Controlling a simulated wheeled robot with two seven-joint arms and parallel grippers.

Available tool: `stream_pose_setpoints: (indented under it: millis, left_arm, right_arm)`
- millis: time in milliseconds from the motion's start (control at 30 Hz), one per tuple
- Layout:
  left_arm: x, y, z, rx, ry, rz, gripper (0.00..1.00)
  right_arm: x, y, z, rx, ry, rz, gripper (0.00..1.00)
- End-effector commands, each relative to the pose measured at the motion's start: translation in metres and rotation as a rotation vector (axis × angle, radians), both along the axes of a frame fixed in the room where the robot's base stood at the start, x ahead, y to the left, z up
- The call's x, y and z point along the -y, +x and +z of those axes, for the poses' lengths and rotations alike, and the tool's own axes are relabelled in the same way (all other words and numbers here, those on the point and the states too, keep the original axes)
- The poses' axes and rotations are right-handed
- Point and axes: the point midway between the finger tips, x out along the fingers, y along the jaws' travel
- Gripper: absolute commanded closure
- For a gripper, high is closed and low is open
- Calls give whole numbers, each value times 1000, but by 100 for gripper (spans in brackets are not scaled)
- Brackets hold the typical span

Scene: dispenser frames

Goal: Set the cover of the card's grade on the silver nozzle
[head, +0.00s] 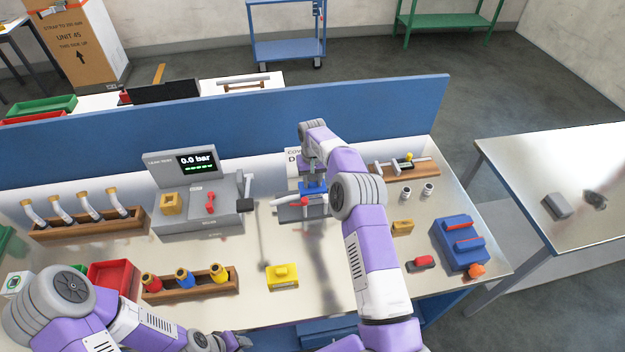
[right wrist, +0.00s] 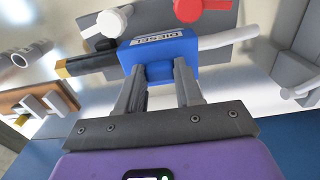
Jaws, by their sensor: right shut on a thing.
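My right gripper (right wrist: 160,88) is shut on the blue cover (right wrist: 158,52), labelled DIESEL. In the head view the blue cover (head: 312,187) is over the grey fixture at the middle of the bench. The silver nozzle's pale spout (right wrist: 230,36) comes out from one side of the cover, and a black part with a brass end (right wrist: 75,67) from the other. The cover hides the nozzle's middle; I cannot tell whether it is fully seated. The card (head: 292,158) stands behind, mostly hidden, with a D showing. My left gripper (head: 236,341) is low at the front edge, its jaws unclear.
A yellow cover (head: 283,277) lies in front. A wooden rack (head: 190,289) holds several coloured nozzles; another rack (head: 90,226) holds silver spouts. A grey gauge unit (head: 195,215) reads 0.0 bar. A blue box (head: 459,243) and a red piece (head: 421,262) lie right.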

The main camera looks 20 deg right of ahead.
Motion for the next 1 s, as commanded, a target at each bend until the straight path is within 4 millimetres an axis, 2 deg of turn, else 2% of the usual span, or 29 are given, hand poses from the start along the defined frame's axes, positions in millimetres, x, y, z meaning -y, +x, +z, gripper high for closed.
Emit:
stream_pose_setpoints:
  millis: [933,967,1000]
  left_arm:
    - [0,0,-16,0,0,0,48]
    - [0,0,-16,0,0,0,48]
    - [0,0,-16,0,0,0,48]
  right_arm:
    - [0,0,-25,0,0,0,96]
    - [0,0,-25,0,0,0,63]
    - [0,0,-24,0,0,0,57]
